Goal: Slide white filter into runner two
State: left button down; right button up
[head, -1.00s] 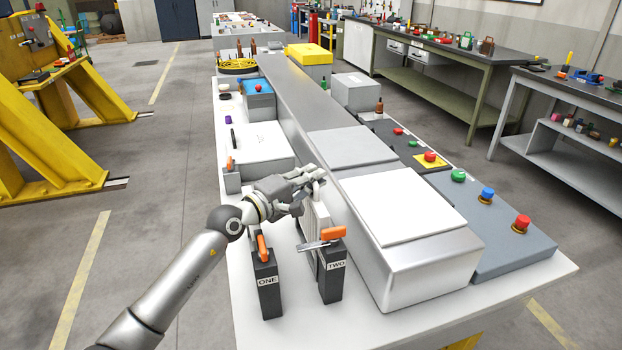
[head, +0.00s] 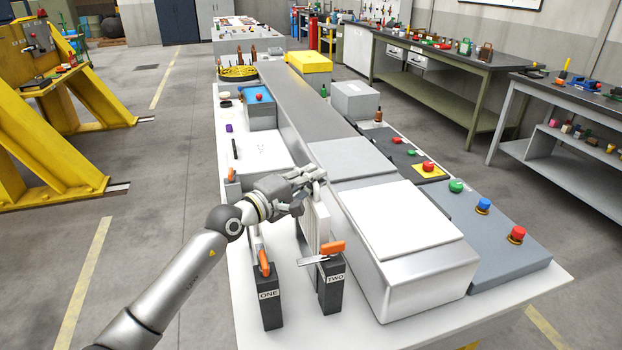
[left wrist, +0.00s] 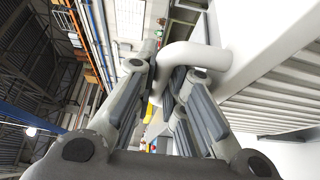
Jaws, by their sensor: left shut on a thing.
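My left gripper (head: 312,181) reaches in from the left over the white bench. It is shut on the handle of the white filter (head: 316,222), a flat upright panel with ribs. In the left wrist view the fingers close around the white curved handle (left wrist: 190,58), and the ribbed filter (left wrist: 275,85) fills the right side. The filter stands behind the dark post labelled TWO (head: 331,285), which has an orange-handled lever. The post labelled ONE (head: 268,300) stands to its left. The runner and the filter's lower edge are partly hidden by the posts. My right gripper is not in view.
A long grey metal housing with a white-topped box (head: 400,222) stands close to the filter's right. A grey panel with coloured buttons (head: 490,240) lies beyond it. A white box (head: 262,150) and a blue-topped box (head: 260,115) are behind. The bench front left is clear.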

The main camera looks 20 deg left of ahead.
pick_arm(q)
jog(key=shift+r+p, duration=0.7)
jog(key=shift+r, duration=0.35)
jog(key=shift+b, duration=0.4)
dwell(0.9)
